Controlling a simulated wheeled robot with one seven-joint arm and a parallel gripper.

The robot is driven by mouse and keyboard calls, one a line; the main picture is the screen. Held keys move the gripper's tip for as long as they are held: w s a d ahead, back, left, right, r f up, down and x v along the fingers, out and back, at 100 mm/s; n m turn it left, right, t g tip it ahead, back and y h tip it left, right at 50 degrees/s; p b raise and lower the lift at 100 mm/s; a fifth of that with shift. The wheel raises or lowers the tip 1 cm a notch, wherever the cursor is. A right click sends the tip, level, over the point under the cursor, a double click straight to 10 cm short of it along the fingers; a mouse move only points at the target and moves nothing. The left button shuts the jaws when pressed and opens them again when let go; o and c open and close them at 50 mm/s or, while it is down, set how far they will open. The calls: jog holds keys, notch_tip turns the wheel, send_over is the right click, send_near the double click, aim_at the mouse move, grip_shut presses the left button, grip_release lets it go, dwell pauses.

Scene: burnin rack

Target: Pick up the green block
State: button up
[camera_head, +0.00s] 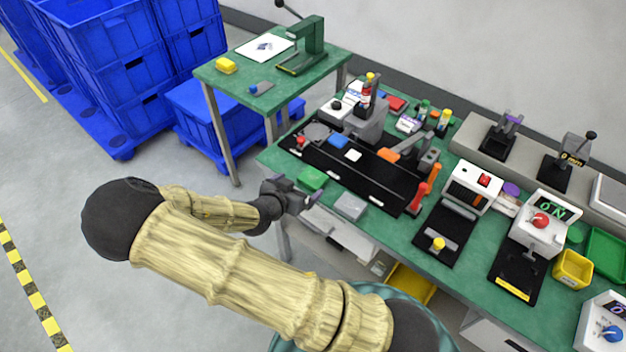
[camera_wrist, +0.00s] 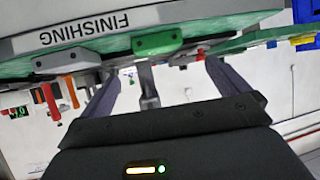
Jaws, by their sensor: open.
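The green block (camera_head: 311,178) lies on the green-topped workbench (camera_head: 402,236), near its front edge. My gripper (camera_head: 299,193) is beside that edge, just in front of the block and apart from it. In the wrist view, which looks upside down, the green block (camera_wrist: 157,42) shows beyond and between the two spread fingers of my gripper (camera_wrist: 163,82). Nothing is between the fingers.
A grey block (camera_head: 350,207) lies right of the green block, near the same edge. A black fixture strip (camera_head: 375,172) with a white block (camera_head: 353,155) lies behind. A smaller green table (camera_head: 272,95) and blue crates (camera_head: 135,75) stand to the left.

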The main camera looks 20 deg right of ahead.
aim_at(313, 177)
jog(key=x, duration=0.3)
jog(key=shift+w+d+f, duration=0.2)
jog(key=shift+w, duration=0.05)
jog(key=shift+p+x, duration=0.5)
jog(key=shift+x, duration=2.1)
jog(key=shift+s+d, duration=0.1)
jog(key=shift+s, duration=0.1)
jog(key=c, duration=1.2)
